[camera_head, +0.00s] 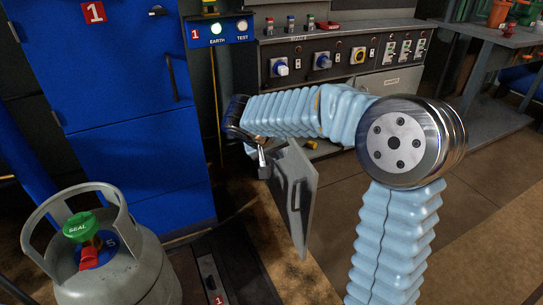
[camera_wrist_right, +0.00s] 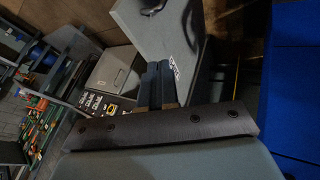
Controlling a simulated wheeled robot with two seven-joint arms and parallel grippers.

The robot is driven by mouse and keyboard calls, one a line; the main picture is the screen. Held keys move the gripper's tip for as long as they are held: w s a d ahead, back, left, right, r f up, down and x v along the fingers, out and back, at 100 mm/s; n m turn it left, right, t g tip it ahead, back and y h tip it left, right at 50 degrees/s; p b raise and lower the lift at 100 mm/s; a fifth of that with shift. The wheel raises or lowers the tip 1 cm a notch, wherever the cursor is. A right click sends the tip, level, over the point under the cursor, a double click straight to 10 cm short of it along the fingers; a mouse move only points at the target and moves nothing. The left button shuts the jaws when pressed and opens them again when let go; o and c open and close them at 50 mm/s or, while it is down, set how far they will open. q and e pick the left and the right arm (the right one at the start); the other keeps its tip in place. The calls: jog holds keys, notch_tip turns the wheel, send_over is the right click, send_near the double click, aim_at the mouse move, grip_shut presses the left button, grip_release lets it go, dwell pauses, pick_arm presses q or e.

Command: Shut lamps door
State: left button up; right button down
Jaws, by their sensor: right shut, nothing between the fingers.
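A small grey door (camera_head: 304,222) with a dark handle hangs open below the control console, swung outward toward me. It also shows as a grey panel with a handle and a label in the right wrist view (camera_wrist_right: 180,28). I take it as the lamps door; its label is too small to read. My right gripper (camera_head: 263,163) is shut and empty at the door's upper left edge, next to the panel. Its closed fingers (camera_wrist_right: 157,84) overlap the panel in the wrist view; whether they touch it I cannot tell. My arm hides part of the compartment. My left gripper is not in view.
The console (camera_head: 340,52) carries several switches and knobs above a closed grey front (camera_head: 389,83). A blue cabinet (camera_head: 120,90) stands left of the door. A grey gas cylinder (camera_head: 125,272) is at front left. A workbench (camera_head: 490,35) stands back right. Floor right of the door is clear.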

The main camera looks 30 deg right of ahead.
send_near(303, 166)
notch_tip(303, 166, down, 3)
jog(key=w+a, duration=0.1)
jog(key=w, duration=0.1)
jog(key=shift+s+d+f+p, duration=0.15)
jog(key=shift+s+d, duration=0.15)
jog(key=shift+d, duration=0.6)
jog(key=shift+s+d+f+p, duration=0.15)
jog(key=shift+s+d, duration=0.1)
jog(key=shift+d, duration=0.6)
jog(key=shift+r, duration=0.15)
